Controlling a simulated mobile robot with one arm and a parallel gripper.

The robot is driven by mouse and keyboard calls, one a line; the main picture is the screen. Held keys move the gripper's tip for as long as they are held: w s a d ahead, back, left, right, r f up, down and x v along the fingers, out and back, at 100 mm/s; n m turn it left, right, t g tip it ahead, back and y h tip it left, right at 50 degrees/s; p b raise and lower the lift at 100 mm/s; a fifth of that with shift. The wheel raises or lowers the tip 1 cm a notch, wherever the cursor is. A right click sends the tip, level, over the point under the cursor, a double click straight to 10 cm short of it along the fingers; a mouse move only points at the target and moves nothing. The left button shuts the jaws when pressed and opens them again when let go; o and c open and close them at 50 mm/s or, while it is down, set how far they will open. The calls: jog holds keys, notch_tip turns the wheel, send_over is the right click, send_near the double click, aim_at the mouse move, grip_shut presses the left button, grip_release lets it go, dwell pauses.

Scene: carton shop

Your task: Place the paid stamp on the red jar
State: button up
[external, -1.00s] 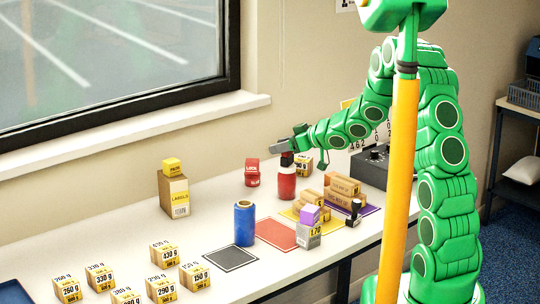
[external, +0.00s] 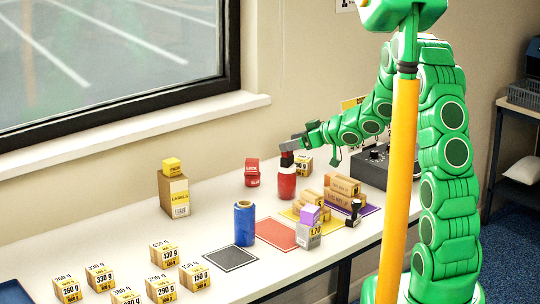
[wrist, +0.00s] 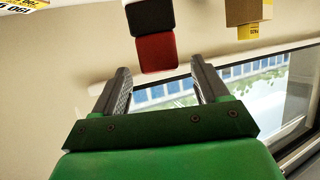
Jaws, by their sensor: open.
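The red jar (external: 286,184) stands upright on the table, right of the two stacked red blocks. A small dark and red piece (external: 287,160) sits on top of it. It may be the paid stamp, but its label is too small to read. My gripper (external: 291,144) is just above this piece, lying nearly level and pointing left. Whether they touch cannot be told. In the wrist view my gripper (wrist: 158,70) has its fingers spread with nothing between them. A red block (wrist: 157,54) with a dark block against it shows beyond the fingertips.
A carton with a yellow block (external: 173,190) stands left. Two red blocks (external: 252,173) are stacked behind. A blue jar (external: 244,223) stands beside the dark mat (external: 230,258). Wooden blocks (external: 340,187) and a black-handled stamp (external: 354,213) stand right. Several weight boxes (external: 164,252) fill the front left.

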jog(key=v, duration=0.8)
jog(key=shift+w, duration=0.15)
jog(key=w+d+r+m+t+h, duration=0.2)
jog(key=d+h, duration=0.2)
jog(key=d, duration=0.4)
jog(key=w+d+r+m+t+h, duration=0.1)
jog(key=w+d+m+t+h, duration=0.2)
jog(key=d, duration=0.6)
jog(key=s+d+r+m+g+h, duration=0.2)
jog(key=s+d+m+h, duration=0.35)
jog(key=d, duration=0.75)
jog(key=s+d+f+m+g+h, duration=0.1)
jog(key=s+d+g, duration=0.25)
jog(key=s, duration=0.95)
jog(key=s+d+m+g+h, duration=0.15)
jog(key=s+g, duration=0.25)
jog(key=s, duration=0.9)
jog(key=s+a+g+y, duration=0.2)
jog(key=s+a, duration=0.1)
jog(key=s, duration=0.8)
jog(key=shift+a+r+m+g, duration=0.2)
jog(key=shift+a+m+g, duration=0.05)
jog(key=shift+m+g, duration=0.1)
